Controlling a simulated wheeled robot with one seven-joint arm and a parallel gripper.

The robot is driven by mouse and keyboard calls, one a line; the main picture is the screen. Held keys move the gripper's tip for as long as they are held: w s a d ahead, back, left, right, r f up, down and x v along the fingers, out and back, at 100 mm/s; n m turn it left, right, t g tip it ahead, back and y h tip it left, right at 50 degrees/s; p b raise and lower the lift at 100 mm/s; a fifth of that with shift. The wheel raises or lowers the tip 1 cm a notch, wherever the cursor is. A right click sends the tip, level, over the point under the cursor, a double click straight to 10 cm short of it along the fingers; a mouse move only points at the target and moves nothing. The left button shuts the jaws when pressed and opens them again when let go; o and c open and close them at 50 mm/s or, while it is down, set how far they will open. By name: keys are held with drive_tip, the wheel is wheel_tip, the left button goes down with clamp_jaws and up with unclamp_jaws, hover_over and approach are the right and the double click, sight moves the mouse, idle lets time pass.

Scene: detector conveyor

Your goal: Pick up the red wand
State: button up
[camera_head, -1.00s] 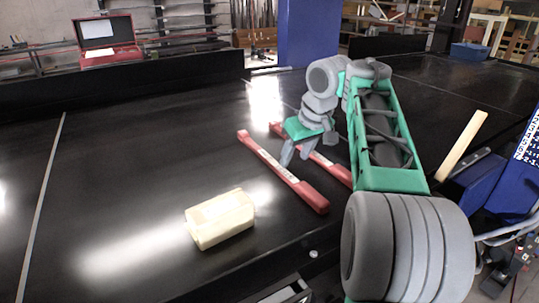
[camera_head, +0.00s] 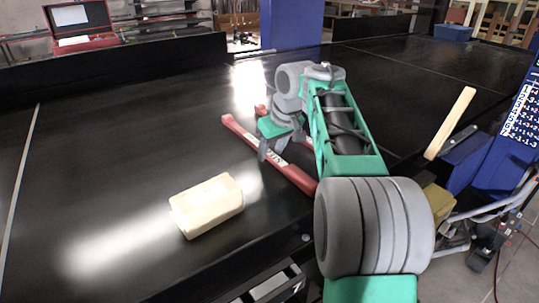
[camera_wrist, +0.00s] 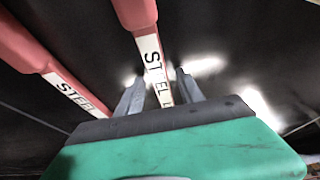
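Two red wands with white labels lie side by side on the black conveyor. The nearer wand (camera_head: 297,178) is mostly in view in the head view; the farther wand (camera_head: 260,109) is largely hidden behind my arm. My gripper (camera_head: 269,155) is low over the nearer wand, pointing down. In the wrist view, my gripper (camera_wrist: 160,77) is open, with its grey fingers on either side of a wand marked STEEL (camera_wrist: 152,52). The other wand (camera_wrist: 62,82) lies to the left, outside the fingers. Whether the fingers touch the wand cannot be told.
A cream block (camera_head: 207,205) lies on the conveyor (camera_head: 110,140) left of the wands. An open red case (camera_head: 83,42) stands behind the far rail. A pale bar (camera_head: 450,123) slants up at the right beside a blue housing. The conveyor's left side is clear.

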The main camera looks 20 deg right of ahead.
clamp_jaws()
drive_tip(key=shift+r, duration=0.15)
idle(0.5)
